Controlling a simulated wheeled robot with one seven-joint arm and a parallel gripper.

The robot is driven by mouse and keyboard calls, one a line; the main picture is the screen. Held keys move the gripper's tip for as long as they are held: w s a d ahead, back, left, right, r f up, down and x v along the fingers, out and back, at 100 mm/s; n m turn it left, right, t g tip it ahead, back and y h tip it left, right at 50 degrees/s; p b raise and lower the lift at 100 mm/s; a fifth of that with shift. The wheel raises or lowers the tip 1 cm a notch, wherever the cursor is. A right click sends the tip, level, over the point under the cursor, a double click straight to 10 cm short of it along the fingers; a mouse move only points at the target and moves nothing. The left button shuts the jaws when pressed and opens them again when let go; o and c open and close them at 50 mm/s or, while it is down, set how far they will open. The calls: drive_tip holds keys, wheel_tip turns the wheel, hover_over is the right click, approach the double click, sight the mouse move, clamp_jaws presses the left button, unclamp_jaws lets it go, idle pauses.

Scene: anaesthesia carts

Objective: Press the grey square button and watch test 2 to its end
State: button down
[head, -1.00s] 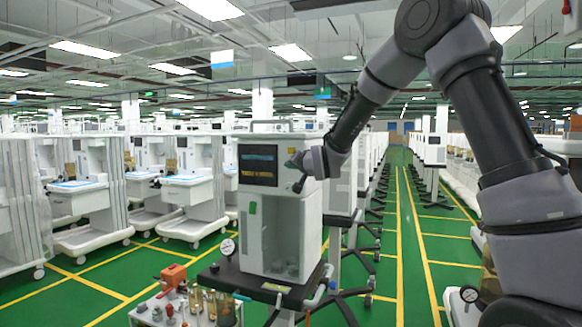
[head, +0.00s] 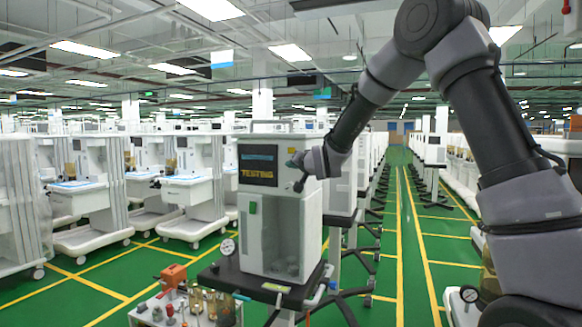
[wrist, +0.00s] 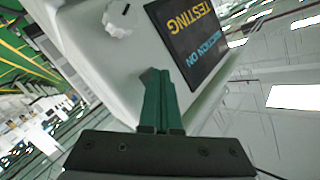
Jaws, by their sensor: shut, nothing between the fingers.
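The white machine (head: 285,222) stands in front of me with a dark screen (head: 258,165) at its upper left. The screen shows yellow text reading TESTING under a smaller blue line. It also shows upside down in the wrist view (wrist: 188,38). My gripper (head: 291,165) is at the machine's front, just right of the screen. In the wrist view its green fingers (wrist: 158,74) are shut together with nothing between them. Their tips are at the front panel; contact is hard to tell. A grey patch (wrist: 148,76) beside the tips may be the square button, mostly hidden.
A white knob (wrist: 117,20) sits on the panel near the fingers. A tray of small parts with an orange item (head: 173,274) and a gauge (head: 228,247) are at the lower left. White carts (head: 85,195) fill the left. Green floor (head: 412,250) lies open at right.

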drive_tip(key=shift+s, duration=0.1)
drive_tip(key=shift+s+a, duration=0.3)
drive_tip(key=shift+s, duration=0.45)
drive_tip(key=shift+s, duration=0.1)
drive_tip(key=s, duration=0.1)
drive_tip(key=s+a, duration=0.1)
drive_tip(key=s, duration=0.2)
drive_tip(key=shift+s+a, duration=0.25)
drive_tip(key=shift+a, duration=0.1)
